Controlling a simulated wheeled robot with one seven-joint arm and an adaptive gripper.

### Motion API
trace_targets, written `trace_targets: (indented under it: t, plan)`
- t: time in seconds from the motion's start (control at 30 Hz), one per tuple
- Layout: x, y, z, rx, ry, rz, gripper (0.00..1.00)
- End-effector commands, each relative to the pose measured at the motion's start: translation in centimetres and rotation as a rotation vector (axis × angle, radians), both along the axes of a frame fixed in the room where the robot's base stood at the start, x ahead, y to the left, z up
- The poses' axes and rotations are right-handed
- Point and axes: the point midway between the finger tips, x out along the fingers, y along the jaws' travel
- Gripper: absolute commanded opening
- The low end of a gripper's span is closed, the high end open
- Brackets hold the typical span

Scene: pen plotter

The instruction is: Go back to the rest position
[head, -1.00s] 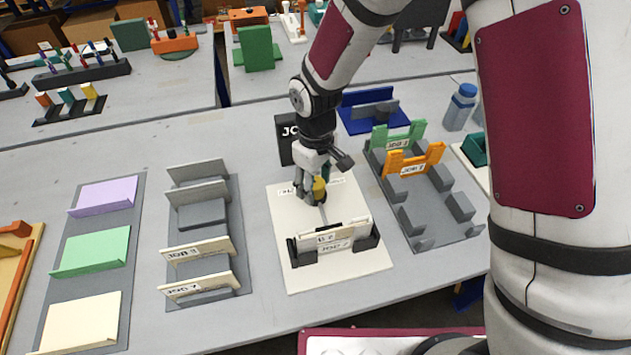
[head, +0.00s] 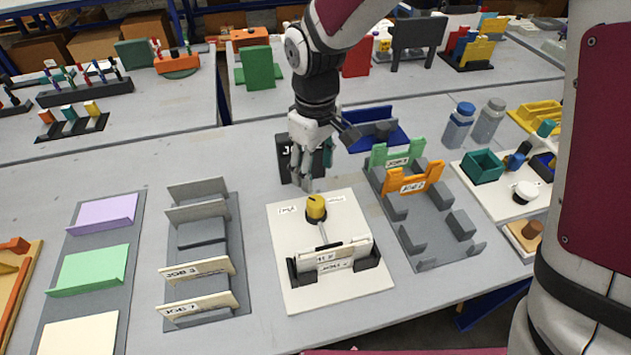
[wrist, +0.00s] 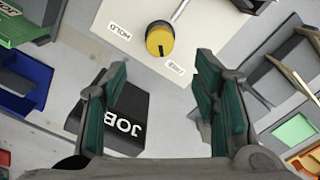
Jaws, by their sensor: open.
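My gripper (head: 311,165) is open and empty above the table, just behind the white plotter board (head: 350,292). In the wrist view its green-padded fingers (wrist: 160,100) are spread apart with nothing between them. The yellow knob (head: 316,207) stands on the board between two small labels, apart from the fingers. It also shows in the wrist view (wrist: 160,39), beyond the fingertips, with a "HOLD" label beside it. The black JOB sign (head: 285,158) stands behind the board, partly hidden by my gripper. A card holder (head: 368,278) with labelled cards sits at the front of the board.
A grey rack (head: 240,290) with labelled cards stands left of the board. A grey tray (head: 440,232) with green and orange holders stands right. A blue bin (head: 390,138) and two bottles (head: 458,128) are behind it. Coloured trays (head: 90,270) lie far left.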

Motion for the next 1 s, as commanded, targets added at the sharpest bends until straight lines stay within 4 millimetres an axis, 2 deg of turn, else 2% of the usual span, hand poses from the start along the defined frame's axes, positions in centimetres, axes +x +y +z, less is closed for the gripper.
trace_targets:
  t: [0.17,0.7,0.77,0.87,1.0]
  plan:
    - [0.0,0.0,1.1,-0.001,0.001,0.000,0.54]
    - [-0.1,-0.3,1.5,0.000,-0.004,-0.007,0.54]
    - [-0.2,-0.9,2.2,-0.002,-0.012,-0.023,0.54]
    - [-0.9,-2.7,4.5,-0.006,-0.042,-0.077,0.54]
    - [-2.9,-6.6,8.9,-0.008,-0.098,-0.196,0.54]
